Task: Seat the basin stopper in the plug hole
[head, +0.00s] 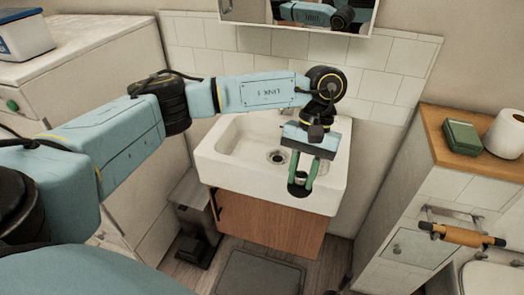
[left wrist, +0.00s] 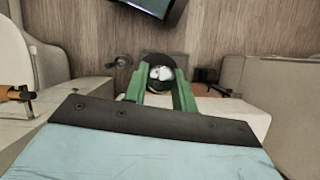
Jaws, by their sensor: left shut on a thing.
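The basin stopper (head: 297,190) is a dark disc with a shiny metal knob. My left gripper (head: 301,178) has green fingers shut on it, and the disc hangs below the fingertips. In the head view it appears over the front edge of the white basin (head: 222,170), in front and to the right of the plug hole (head: 276,156). The plug hole is a round metal ring with a dark middle, and it is uncovered. The left wrist view shows the stopper (left wrist: 160,60) between the green fingers (left wrist: 158,90). My right gripper is not in view.
The basin sits on a wooden cabinet (head: 265,222). A grey pedal bin (head: 195,215) stands left of it. A counter (head: 440,130) with a green box (head: 462,137) and a paper roll (head: 506,133) is at the right. A mirror (head: 300,12) hangs above.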

